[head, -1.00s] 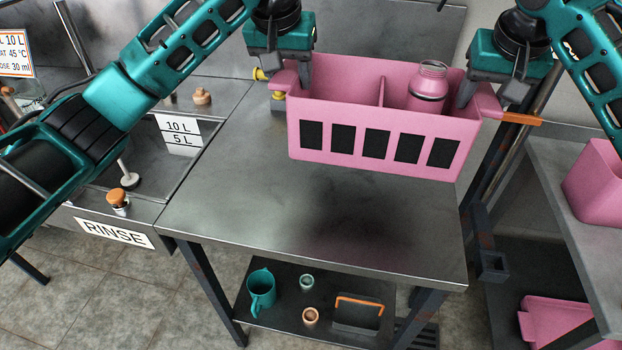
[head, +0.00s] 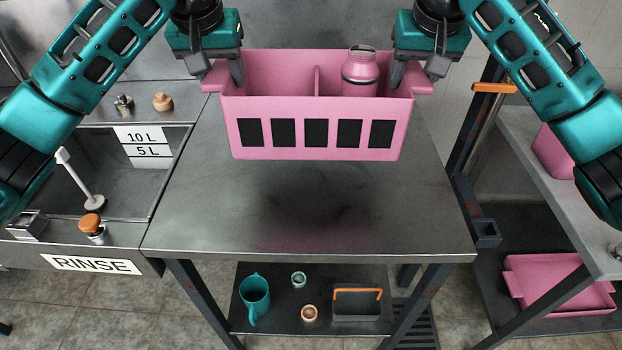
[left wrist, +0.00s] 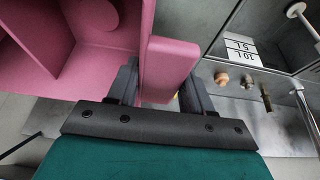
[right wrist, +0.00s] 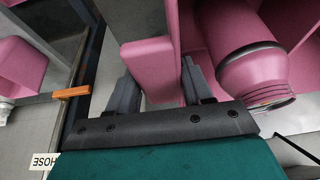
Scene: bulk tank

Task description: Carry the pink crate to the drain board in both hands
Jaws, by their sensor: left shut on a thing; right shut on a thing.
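The pink crate (head: 315,145) hangs level above the steel table in the head view. It has a divider inside and several dark slots in its front wall. A pink bottle (head: 360,72) stands in its right compartment. My left gripper (head: 236,80) is shut on the crate's left handle, which also shows in the left wrist view (left wrist: 168,70). My right gripper (head: 398,80) is shut on the right handle, seen in the right wrist view (right wrist: 150,68). I cannot tell which surface is the drain board.
The steel table (head: 310,215) is clear below the crate. A sink with a RINSE label (head: 92,264) adjoins at left. A lower shelf holds a teal jug (head: 255,297), small cups and a dark caddy (head: 357,305). A rack with pink containers (head: 560,285) stands at right.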

